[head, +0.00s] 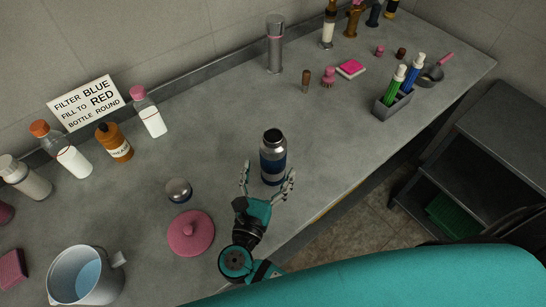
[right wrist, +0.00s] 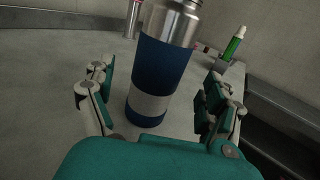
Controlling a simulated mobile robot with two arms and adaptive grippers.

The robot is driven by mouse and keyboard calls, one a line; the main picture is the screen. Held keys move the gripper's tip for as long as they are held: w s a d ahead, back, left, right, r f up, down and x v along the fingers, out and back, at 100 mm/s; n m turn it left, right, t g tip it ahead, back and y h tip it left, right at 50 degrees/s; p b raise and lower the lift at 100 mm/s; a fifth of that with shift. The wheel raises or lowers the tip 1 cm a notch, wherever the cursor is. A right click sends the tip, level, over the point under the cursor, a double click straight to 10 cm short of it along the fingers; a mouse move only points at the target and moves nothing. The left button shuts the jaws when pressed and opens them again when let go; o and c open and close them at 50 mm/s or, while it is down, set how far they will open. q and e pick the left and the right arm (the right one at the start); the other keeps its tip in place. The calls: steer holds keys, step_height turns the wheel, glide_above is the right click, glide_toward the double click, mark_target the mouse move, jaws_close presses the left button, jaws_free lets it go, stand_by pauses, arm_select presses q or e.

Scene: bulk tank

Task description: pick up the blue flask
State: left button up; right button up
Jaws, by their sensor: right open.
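The blue flask (head: 272,160) stands upright on the grey counter, with a dark blue body, a pale grey band and a bare steel neck. In the right wrist view the blue flask (right wrist: 163,70) stands between my open fingers, a little ahead of the palm, its top cut off by the frame edge. My right gripper (head: 268,180) is open and empty, with one finger set on each side of the flask's lower part. In the right wrist view my right gripper (right wrist: 160,105) shows a gap between each finger set and the flask. My left gripper is not in view.
A steel ball-like lid (head: 178,190) and a pink round lid (head: 190,233) lie left of my gripper. A metal pot (head: 85,275) stands front left. Several bottles and a sign (head: 88,102) line the wall. A grey caddy (head: 393,103) holds green and blue bottles at right.

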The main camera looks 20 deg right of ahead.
mark_target(270, 161)
steer(key=p+x, duration=0.1)
steer(key=x, duration=0.3)
steer(key=shift+r, duration=0.1)
steer(key=shift+w+d, duration=0.15)
steer(key=shift+w, duration=0.2)
steer(key=shift+s, duration=0.1)
steer(key=c, duration=1.7)
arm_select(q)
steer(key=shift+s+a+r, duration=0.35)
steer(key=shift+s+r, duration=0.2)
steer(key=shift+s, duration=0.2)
arm_select(e)
steer(key=shift+r, duration=1.45)
steer(key=shift+s+r, duration=0.15)
steer(key=shift+r, duration=0.1)
arm_select(q)
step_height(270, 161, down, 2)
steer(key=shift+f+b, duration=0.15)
steer(key=shift+b, duration=0.95)
arm_select(e)
steer(key=s+a, duration=0.2)
steer(key=s, duration=0.5)
steer(key=s+a+r, duration=0.1)
steer(key=s+a, duration=0.2)
steer(key=s, duration=0.4)
steer(key=shift+s+r, duration=0.2)
steer(key=shift+s, duration=0.2)
